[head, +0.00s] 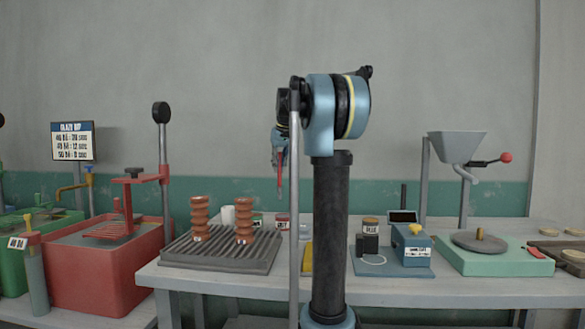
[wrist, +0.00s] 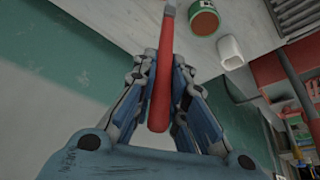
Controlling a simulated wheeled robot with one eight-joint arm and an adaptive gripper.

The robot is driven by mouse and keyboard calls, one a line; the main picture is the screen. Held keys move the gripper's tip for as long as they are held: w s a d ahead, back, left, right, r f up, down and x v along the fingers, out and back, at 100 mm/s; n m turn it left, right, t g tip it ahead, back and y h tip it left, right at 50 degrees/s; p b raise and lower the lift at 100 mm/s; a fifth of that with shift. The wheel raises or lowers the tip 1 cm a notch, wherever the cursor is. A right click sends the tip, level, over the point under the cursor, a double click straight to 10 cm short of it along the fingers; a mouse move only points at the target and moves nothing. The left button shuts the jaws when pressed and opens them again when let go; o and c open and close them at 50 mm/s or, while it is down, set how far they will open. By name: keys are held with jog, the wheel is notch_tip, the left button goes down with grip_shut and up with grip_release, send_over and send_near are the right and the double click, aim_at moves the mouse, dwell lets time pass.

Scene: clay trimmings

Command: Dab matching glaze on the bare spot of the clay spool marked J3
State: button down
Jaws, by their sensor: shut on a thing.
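My gripper (head: 280,140) is shut on a red-handled tool (head: 280,176), which hangs down above the back of the table. In the wrist view my gripper (wrist: 164,62) has its fingers on both sides of the red handle; the tool's far end runs out of the picture. Two orange-brown clay spools, a left one (head: 200,220) and a right one (head: 244,222), stand upright on a grey ridged rack (head: 225,264). Their small tags are unreadable. Behind the rack are a green-labelled jar (head: 257,219) and a red-labelled jar (head: 283,222). No bare spot is discernible.
A white cup (head: 228,214) stands behind the spools. A sign (head: 73,141) stands at the left, its lines too small to read surely. A red tub (head: 100,270) is left of the table. A blue device (head: 412,248) and a green-based wheel (head: 490,262) occupy the right.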

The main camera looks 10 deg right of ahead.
jog(key=shift+d, duration=0.75)
notch_tip(320, 180, down, 6)
dwell(0.5)
jog(key=shift+a+f, duration=0.1)
jog(key=shift+f, duration=0.4)
dwell(2.1)
notch_tip(320, 180, up, 7)
dwell(1.0)
dwell(0.5)
